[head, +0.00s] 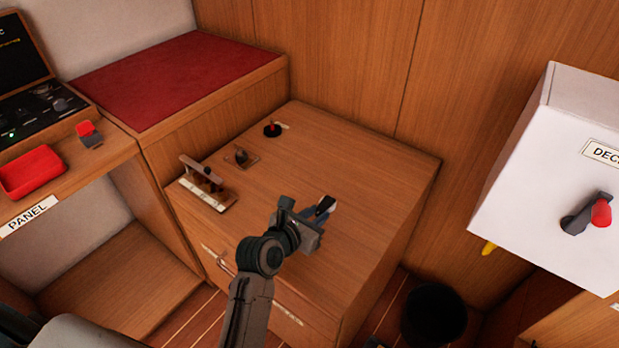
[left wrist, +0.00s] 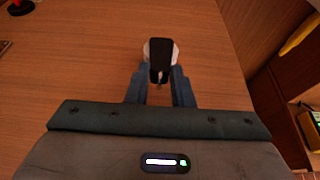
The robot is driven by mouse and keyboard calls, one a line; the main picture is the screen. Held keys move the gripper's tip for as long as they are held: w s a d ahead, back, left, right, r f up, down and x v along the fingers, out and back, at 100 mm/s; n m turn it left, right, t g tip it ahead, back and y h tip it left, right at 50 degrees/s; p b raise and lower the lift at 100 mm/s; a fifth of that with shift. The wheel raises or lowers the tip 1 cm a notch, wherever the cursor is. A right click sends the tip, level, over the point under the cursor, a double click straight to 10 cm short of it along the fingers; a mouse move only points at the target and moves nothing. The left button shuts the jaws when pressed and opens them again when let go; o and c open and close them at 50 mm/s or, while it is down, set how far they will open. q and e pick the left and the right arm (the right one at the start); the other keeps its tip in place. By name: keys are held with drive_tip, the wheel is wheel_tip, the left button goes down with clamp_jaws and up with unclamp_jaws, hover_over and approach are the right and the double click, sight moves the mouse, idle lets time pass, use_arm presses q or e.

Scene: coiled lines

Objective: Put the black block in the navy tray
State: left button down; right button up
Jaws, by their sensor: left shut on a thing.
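My left gripper (head: 318,213) is over the front right part of the wooden cabinet top and is shut on the black block (head: 326,205). In the left wrist view the black block (left wrist: 159,52) stands between the two blue-grey fingertips (left wrist: 159,78), with a pale rounded part showing on both sides of it. I cannot tell how far it is above the wood. No navy tray shows in either view. My right gripper is not in view.
On the cabinet top (head: 350,150) stand a wooden-handled fitting (head: 203,180), a small lever (head: 240,155) and a black disc with a red knob (head: 272,129). A red tray (head: 32,172) is at far left. A white box (head: 545,190) with a red-handled switch juts in at right.

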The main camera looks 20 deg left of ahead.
use_arm(q)
drive_tip(key=shift+d+f, duration=0.15)
drive_tip(key=shift+f, duration=0.25)
drive_tip(key=shift+w, duration=0.3)
hover_over(318, 190)
drive_tip(key=shift+w+f+b, duration=0.1)
drive_tip(key=shift+f+b, duration=0.2)
drive_tip(key=shift+f, duration=0.55)
wheel_tip(318, 190, down, 4)
drive_tip(key=shift+r, duration=0.25)
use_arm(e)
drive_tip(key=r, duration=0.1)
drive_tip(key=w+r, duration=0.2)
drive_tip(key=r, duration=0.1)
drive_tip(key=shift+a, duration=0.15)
use_arm(q)
drive_tip(key=c, duration=1.3)
unclamp_jaws()
drive_tip(key=shift+f, duration=0.1)
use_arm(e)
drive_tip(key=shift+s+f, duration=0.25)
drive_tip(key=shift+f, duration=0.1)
